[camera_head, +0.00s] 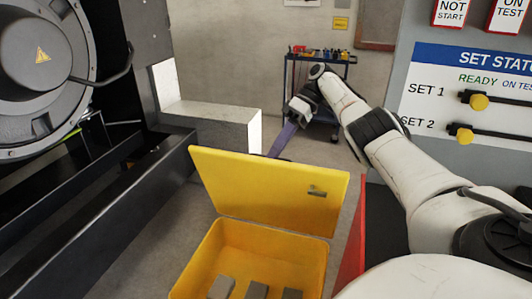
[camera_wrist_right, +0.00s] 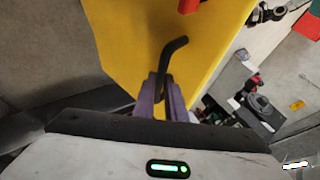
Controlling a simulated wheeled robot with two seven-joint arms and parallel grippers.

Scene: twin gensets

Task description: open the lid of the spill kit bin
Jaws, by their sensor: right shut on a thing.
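The yellow spill kit bin (camera_head: 210,245) stands low in the head view, with grey blocks inside. Its yellow lid (camera_head: 265,190) is raised from the far side of the bin, its inner face with a small dark fitting (camera_head: 317,192) toward me. My right gripper (camera_head: 276,148) is beyond the lid's top edge, its purple fingertips partly hidden by the lid. In the right wrist view, the purple fingers (camera_wrist_right: 164,105) are shut on a dark bent handle (camera_wrist_right: 172,62) in front of the yellow lid (camera_wrist_right: 120,40). My left gripper is in neither view.
A genset with dark rails (camera_head: 100,220) stands left, with a pale block (camera_head: 215,115) beside it. A tool cart (camera_head: 318,100) is at the back wall. The status panel (camera_head: 470,80) with yellow-knobbed levers is right. A red edge (camera_head: 354,240) lies right of the bin.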

